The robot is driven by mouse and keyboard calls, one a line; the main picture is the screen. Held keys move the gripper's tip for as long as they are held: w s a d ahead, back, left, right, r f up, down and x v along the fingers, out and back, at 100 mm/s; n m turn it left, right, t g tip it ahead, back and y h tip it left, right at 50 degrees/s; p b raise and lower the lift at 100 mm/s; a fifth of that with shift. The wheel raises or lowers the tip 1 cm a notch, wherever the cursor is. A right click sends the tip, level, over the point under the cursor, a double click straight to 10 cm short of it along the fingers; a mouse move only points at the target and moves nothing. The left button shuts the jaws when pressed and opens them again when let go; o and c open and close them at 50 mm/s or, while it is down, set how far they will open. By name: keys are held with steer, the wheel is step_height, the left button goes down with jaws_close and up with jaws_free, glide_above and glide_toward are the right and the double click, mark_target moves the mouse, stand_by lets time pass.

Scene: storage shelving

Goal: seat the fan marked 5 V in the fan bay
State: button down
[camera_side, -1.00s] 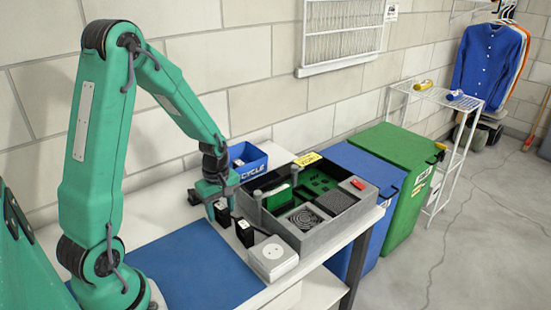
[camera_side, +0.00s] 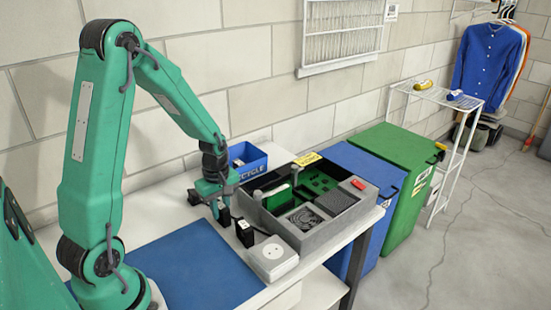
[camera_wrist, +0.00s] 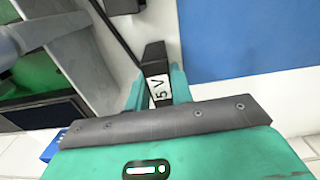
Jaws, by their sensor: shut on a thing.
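The fan marked 5 V (camera_wrist: 157,80) is a dark block with a white label in the wrist view. It stands between the two green fingers of my gripper (camera_wrist: 156,92), which is shut on it. In the side view my gripper (camera_side: 220,212) points down at the white table, left of the grey case, and largely hides the fan. A similar black block with a white label (camera_side: 245,233) stands on the table to its right. The grey case (camera_side: 303,243) has several compartments; I cannot tell for certain which is the fan bay.
A white box (camera_side: 271,262) stands in front of the case. A green board (camera_side: 318,180) and a red part (camera_side: 358,184) are in the case. A blue bin (camera_side: 250,166) is behind my gripper. A blue mat (camera_side: 190,270) lies clear at the front.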

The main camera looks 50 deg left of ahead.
mark_target(221, 205)
steer(key=shift+r, duration=0.6)
step_height(221, 205, up, 3)
steer(key=s+d+r, duration=0.1)
steer(key=d+r, duration=0.5)
steer(key=d, duration=0.5)
steer(key=shift+s+d+r, duration=0.25)
steer(key=shift+d+r, duration=0.05)
